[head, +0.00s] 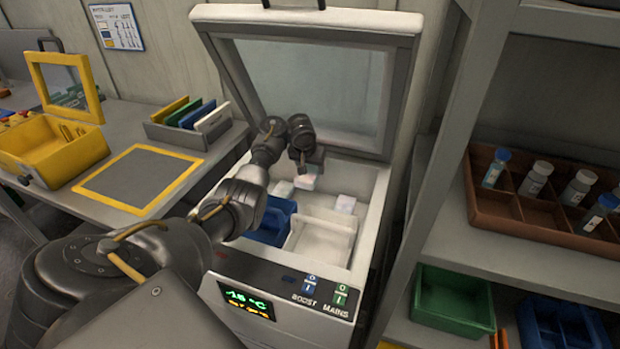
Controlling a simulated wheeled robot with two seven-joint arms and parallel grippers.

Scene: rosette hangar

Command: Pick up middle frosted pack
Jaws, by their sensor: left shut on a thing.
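A chest freezer (376,215) stands in the middle of the head view with its lid (322,85) raised. My left gripper (304,168) reaches down into it and is shut on a pale frosted pack (307,184). The fingers and wrist hide part of this pack. I cannot tell whether it touches the freezer floor. A second pale frosted pack (345,204) lies to the right and nearer the front, apart from the gripper. Any pack behind my arm is hidden. My right gripper is not in view.
Inside the freezer, a blue bin (272,222) and a white bin (322,240) stand at the front. A left bench holds a yellow-framed mat (140,178), a yellow box (60,150) and a rack of coloured panels (175,137). Shelves stand right.

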